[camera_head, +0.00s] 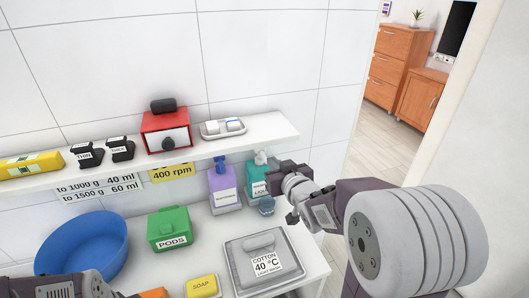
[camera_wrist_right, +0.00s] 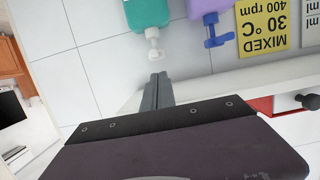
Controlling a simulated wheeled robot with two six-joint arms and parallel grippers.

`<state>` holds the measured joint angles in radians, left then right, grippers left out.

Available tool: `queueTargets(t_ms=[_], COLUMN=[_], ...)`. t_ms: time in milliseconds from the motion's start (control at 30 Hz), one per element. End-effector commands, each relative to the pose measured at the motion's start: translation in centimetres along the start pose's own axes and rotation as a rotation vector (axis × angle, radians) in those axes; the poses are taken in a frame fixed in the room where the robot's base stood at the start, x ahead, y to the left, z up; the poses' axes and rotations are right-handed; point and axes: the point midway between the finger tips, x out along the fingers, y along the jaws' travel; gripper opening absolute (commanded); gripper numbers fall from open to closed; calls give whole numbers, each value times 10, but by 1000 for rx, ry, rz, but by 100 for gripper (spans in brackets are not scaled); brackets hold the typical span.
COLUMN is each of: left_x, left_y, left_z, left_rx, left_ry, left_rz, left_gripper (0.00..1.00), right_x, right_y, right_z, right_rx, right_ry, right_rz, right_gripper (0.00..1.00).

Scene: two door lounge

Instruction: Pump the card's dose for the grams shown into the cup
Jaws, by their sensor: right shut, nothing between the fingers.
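The teal bottle (camera_head: 256,186) with a white pump head stands on the counter by the wall, right of the purple bottle (camera_head: 224,190). Both show upside down in the right wrist view. My right gripper (camera_wrist_right: 157,78) is shut and empty; its fingertips appear close to the white nozzle (camera_wrist_right: 153,46), and I cannot tell if they touch. In the head view it is just right of the teal bottle. A small bluish round vessel (camera_head: 266,205), perhaps the cup, stands in front of that bottle. The dose card (camera_head: 98,187) on the wall reads 1000 g 40 ml, 1500 g 60 ml, partly hidden.
A shelf (camera_head: 270,131) above holds a red box (camera_head: 153,125) with a dark knob and black clips (camera_head: 120,149). Below are a blue basin (camera_head: 60,240), green PODS box (camera_head: 168,229), SOAP (camera_head: 201,287) and a grey panel (camera_head: 240,275) marked COTTON 40 °C. My left arm shows bottom left.

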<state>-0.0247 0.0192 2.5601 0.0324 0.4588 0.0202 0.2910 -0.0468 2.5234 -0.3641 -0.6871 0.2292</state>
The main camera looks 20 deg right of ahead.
Motion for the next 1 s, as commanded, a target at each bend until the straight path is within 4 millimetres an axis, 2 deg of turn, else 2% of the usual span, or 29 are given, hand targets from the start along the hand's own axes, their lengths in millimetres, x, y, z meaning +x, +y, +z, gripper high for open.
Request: queueTargets(t_ms=[33,200,400,567,867,1000], left_x=[-10,-7,-10,-11,-10,4], left_y=[0,0,0,0,0,0], left_z=[-1,-1,-1,-1,-1,0], left_rx=[0,0,0,0,0,0], left_ry=[0,0,0,0,0,0], left_rz=[0,0,0,0,0,0], left_gripper=[0,0,0,0,0,0], right_x=[8,44,74,83,84,87], right_y=[0,0,0,0,0,0], right_z=[-3,0,-1,0,0,13], right_rx=[1,0,-1,-1,0,-1], right_ry=[-6,-3,-1,-1,-1,-1], right_rz=[-1,-1,0,1,1,1], right_gripper=[0,0,0,0,0,0])
